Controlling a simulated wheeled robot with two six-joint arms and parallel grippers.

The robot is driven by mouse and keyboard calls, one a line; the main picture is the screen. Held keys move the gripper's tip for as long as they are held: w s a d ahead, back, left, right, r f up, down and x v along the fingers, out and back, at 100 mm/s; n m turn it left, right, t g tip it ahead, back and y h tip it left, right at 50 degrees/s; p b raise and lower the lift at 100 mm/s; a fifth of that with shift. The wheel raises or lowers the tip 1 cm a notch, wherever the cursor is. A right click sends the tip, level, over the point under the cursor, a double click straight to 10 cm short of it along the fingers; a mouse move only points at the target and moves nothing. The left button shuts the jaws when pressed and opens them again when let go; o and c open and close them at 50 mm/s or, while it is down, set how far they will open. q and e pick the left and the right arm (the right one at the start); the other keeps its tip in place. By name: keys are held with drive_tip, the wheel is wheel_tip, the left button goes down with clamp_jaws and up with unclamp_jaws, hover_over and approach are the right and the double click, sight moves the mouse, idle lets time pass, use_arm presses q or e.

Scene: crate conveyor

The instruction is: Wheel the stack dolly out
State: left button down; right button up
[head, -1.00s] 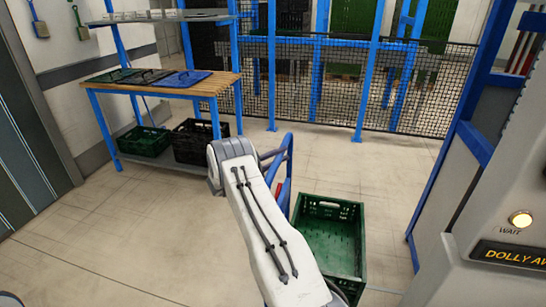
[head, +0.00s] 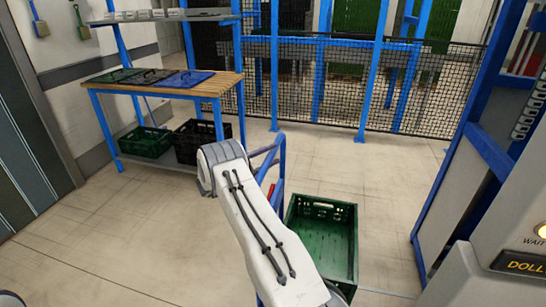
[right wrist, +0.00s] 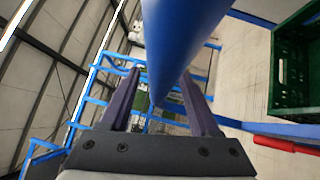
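The stack dolly shows by its blue tube handle (head: 279,160), partly hidden behind my right arm in the head view. A green crate (head: 352,240) stands just right of the handle and looks empty; the dolly's deck under it is hidden. In the right wrist view the blue handle tube (right wrist: 185,30) runs between the two dark fingers of my right gripper (right wrist: 162,78), which appears closed on it. The green crate (right wrist: 275,75) and a red bar (right wrist: 288,145) also show there, at the right. My left gripper is not in view.
A blue-framed table (head: 215,83) with folded crates on top and crates below stands at the back left. A mesh fence (head: 345,80) closes the back. Floor at left is clear.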

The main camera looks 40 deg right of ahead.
drive_tip(key=b+v, duration=0.1)
drive_tip(key=v, duration=0.9)
drive_tip(key=shift+a+b, duration=0.25)
drive_tip(key=shift+b, duration=0.1)
